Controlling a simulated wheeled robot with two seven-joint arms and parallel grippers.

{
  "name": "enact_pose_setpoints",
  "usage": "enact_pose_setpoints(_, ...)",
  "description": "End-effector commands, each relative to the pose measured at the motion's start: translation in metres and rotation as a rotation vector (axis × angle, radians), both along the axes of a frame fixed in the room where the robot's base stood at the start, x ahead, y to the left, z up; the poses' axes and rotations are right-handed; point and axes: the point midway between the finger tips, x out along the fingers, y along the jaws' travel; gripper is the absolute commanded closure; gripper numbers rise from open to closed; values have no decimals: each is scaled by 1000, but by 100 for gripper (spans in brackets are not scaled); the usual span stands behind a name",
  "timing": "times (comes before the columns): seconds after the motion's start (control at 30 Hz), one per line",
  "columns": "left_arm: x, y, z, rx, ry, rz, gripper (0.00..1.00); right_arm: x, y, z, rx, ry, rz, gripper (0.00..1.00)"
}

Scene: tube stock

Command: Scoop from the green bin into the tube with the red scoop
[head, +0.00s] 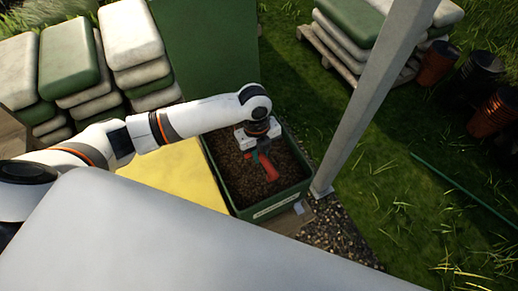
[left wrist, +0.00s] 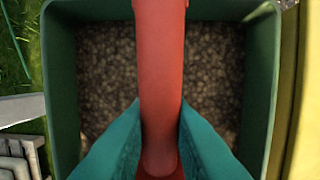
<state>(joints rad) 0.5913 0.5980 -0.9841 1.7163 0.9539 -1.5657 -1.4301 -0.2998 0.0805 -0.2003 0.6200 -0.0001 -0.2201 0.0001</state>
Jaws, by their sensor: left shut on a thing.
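The green bin (head: 284,199) holds brown loose material and stands right of the middle in the head view. Its wall (left wrist: 62,100) also frames the left wrist view. My left gripper (head: 256,154) is over the bin, pointing down. It is shut on the red scoop (head: 268,170). In the left wrist view the scoop's red handle (left wrist: 161,70) lies between the teal fingers (left wrist: 160,140). The scoop's far end is close to the brown material; I cannot tell whether it touches. The tube is not identifiable in either view. My right gripper is not in view.
A yellow bin or box (head: 175,178) stands directly left of the green bin. A grey post (head: 370,95) rises just right of it. Stacked sacks (head: 135,45) stand at the back left. Stacked pots (head: 490,85) and grass are on the right.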

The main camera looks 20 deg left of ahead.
Motion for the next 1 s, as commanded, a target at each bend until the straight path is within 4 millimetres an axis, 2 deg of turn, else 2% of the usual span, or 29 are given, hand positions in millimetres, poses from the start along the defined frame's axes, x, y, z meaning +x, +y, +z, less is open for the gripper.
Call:
enact_pose_setpoints(0.03, -1, -1, 7, 3, -4, -2, 100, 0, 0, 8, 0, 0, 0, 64)
enact_pose_setpoints(0.3, -5, -6, 23, 25, -24, -2, 100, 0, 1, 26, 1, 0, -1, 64)
enact_pose_setpoints(1.0, -18, -21, 58, 92, -83, -1, 100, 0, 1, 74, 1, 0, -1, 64)
